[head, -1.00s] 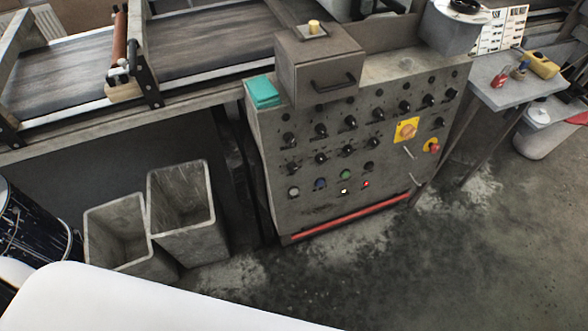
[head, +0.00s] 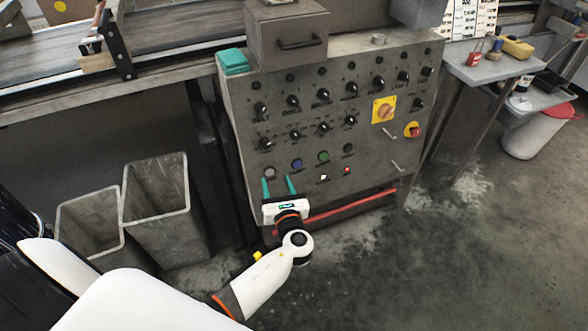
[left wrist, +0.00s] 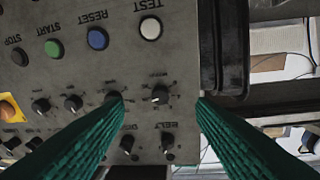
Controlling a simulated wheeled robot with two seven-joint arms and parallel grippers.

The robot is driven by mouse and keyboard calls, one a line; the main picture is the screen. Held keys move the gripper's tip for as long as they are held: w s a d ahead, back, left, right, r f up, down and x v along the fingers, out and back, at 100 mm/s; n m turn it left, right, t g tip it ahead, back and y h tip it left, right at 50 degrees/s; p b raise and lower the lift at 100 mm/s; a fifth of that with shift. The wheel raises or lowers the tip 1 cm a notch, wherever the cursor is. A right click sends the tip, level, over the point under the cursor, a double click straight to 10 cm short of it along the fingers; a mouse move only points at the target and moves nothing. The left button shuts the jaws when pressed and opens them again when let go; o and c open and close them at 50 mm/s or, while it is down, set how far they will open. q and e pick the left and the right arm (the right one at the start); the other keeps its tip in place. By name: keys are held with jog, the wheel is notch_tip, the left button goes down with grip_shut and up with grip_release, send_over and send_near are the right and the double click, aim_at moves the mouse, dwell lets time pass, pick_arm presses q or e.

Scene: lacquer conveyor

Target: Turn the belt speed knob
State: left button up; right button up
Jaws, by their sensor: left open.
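A grey control panel (head: 300,205) carries rows of black knobs. The knob at the left end of its upper labelled row (head: 260,107) has a label that seems to read BELT; it also shows low in the left wrist view (left wrist: 168,141), between the fingers. My left gripper (head: 278,185) is open, its two teal fingers upright before the panel's lower left, near the white button. In the left wrist view my left gripper (left wrist: 160,98) has its fingertips either side of another black knob (left wrist: 160,96), with nothing held. My right gripper is not in view.
White (head: 270,172), blue (head: 297,164) and green (head: 323,157) buttons sit below the knobs. A red bar (head: 350,207) runs along the panel's foot. A yellow-backed switch (head: 384,110) is at right. Two grey bins (head: 160,210) stand left.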

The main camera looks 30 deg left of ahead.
aim_at(266, 146)
pick_arm(q)
jog(key=shift+y, duration=0.4)
jog(key=x, duration=0.3)
jog(key=r+b+x, duration=0.1)
jog(key=x, duration=0.7)
jog(key=shift+w+d+r, duration=0.15)
jog(key=shift+w+r, duration=0.05)
jog(key=shift+r, duration=0.15)
jog(key=shift+w+a, duration=0.4)
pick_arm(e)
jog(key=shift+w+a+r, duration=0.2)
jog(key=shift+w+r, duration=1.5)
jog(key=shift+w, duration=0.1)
pick_arm(q)
jog(key=c, duration=1)
